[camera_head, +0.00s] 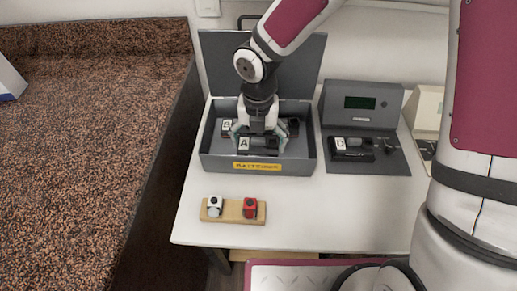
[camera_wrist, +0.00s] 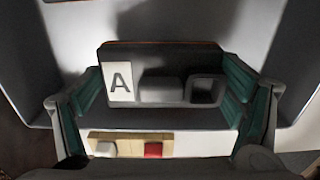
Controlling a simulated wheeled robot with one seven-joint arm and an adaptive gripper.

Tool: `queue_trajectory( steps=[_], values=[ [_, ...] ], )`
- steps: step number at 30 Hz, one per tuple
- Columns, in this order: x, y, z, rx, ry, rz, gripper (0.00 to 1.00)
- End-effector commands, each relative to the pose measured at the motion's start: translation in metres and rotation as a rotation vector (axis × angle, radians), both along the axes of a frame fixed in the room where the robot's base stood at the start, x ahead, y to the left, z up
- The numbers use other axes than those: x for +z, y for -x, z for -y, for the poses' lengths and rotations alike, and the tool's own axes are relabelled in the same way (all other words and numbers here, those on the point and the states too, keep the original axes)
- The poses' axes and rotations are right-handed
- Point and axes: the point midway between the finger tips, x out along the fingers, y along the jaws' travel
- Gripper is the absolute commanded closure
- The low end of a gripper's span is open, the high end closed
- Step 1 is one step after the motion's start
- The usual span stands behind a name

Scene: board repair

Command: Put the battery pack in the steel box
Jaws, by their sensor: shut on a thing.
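A dark battery pack marked A (camera_head: 244,145) is between the fingers of my gripper (camera_head: 262,137), inside the outline of the open grey steel box (camera_head: 215,163). In the wrist view the pack (camera_wrist: 160,90) shows its white A label, a raised block and a square socket, with the teal finger pads of my gripper (camera_wrist: 166,96) shut on its two ends. Whether the pack touches the box floor I cannot tell. A pack marked B (camera_head: 227,126) is in the box at the back left. My gripper hides part of the box's inside.
The box lid (camera_head: 305,65) stands open at the back. A grey tester (camera_head: 362,105) with a green screen and a pack marked D (camera_head: 352,149) stand to the right. A wooden block (camera_head: 232,217) with a white and a red part lies in front. The white table around it is clear.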

Motion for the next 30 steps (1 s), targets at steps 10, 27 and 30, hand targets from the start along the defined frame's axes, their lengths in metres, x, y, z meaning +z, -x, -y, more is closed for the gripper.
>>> queue_trajectory(
  steps=[10, 27, 30],
  values=[
    [-0.037, 0.000, 0.000, 0.001, 0.000, -0.001, 0.64],
    [-0.039, 0.000, 0.000, -0.001, 0.000, -0.001, 0.00],
    [-0.039, 0.000, 0.000, -0.001, 0.000, -0.001, 0.00]
  ],
)
